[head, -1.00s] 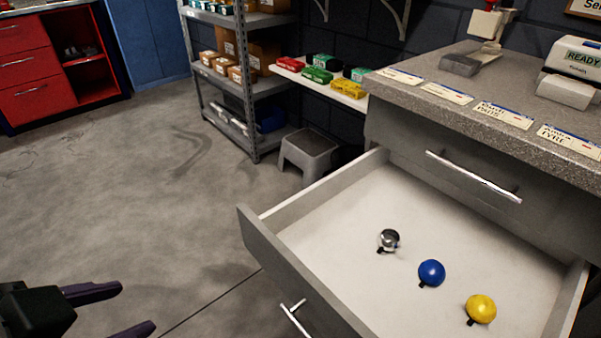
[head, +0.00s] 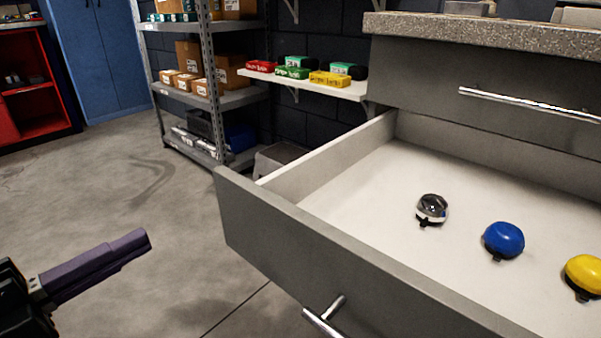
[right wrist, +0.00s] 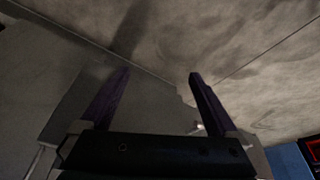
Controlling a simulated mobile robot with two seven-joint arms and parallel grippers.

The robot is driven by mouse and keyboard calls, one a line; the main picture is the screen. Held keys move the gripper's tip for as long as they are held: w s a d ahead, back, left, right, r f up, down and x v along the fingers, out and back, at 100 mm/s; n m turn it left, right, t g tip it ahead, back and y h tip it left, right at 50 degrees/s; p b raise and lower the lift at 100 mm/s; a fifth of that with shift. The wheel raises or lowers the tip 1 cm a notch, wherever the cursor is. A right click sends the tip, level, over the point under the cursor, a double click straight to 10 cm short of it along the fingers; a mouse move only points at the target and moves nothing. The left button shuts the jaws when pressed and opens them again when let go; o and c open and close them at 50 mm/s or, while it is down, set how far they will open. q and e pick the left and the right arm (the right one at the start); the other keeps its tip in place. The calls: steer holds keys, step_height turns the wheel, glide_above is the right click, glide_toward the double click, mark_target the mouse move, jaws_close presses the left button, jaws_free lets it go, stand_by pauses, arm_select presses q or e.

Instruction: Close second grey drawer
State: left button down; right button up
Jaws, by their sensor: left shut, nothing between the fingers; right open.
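The second grey drawer (head: 290,240) stands pulled far out below the closed top drawer (head: 460,75) in the head view. Its bar handle (head: 324,318) is at the lower edge of the picture. Inside lie a chrome bell (head: 432,208), a blue bell (head: 503,240) and a yellow bell (head: 584,275). My left gripper (head: 146,240) is shut and empty, left of the drawer front and apart from it. My right gripper (right wrist: 158,75) shows only in the right wrist view, open with nothing seen between its fingers; a grey panel is beside it at left.
A grey speckled worktop (head: 440,30) tops the cabinet. Behind stand a metal shelf rack (head: 240,98) with cartons, a white wall shelf (head: 310,85) with small coloured boxes, and a grey stool (head: 280,152). The floor (head: 110,190) left of the drawer is clear.

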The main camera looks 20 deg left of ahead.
mark_target(230, 193)
arm_select(q)
steer(key=b+x, duration=0.2)
steer(key=x, duration=0.8)
steer(key=shift+f+b, duration=0.1)
steer(key=shift+b, duration=0.2)
steer(key=shift+w+d, duration=0.1)
steer(key=shift+w, duration=0.35)
arm_select(e)
step_height(230, 193, down, 3)
steer(key=shift+d+f, duration=0.1)
arm_select(q)
steer(key=shift+w, duration=0.1)
